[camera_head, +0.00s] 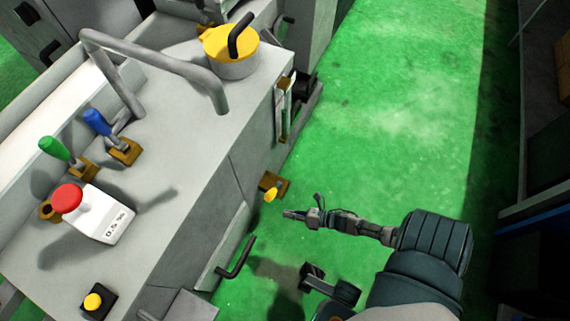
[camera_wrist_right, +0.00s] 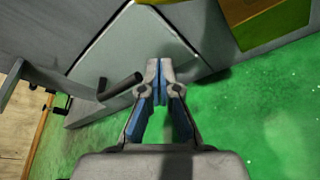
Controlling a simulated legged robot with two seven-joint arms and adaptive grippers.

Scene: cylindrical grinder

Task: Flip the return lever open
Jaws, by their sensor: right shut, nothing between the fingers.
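Several levers show on the grinder, and no label tells which is the return lever. A green-handled lever (camera_head: 56,149) and a blue-handled lever (camera_head: 99,123) stand on its top. A small yellow lever (camera_head: 271,194) sits on a brown bracket on its side. A black bar handle (camera_head: 236,261) juts out lower down; a black handle (camera_wrist_right: 121,86) also shows left of the fingertips in the right wrist view. My right gripper (camera_head: 290,214) is shut and empty, just right of and below the yellow lever, apart from it. It also shows in the wrist view (camera_wrist_right: 160,70). My left gripper is out of view.
A red button box (camera_head: 107,221), a yellow button (camera_head: 93,302), a grey tube rail (camera_head: 155,64) and a yellow-topped cylinder (camera_head: 230,52) with a black handle are on the machine. The green floor (camera_head: 400,120) to the right is clear. Dark furniture stands at the far right.

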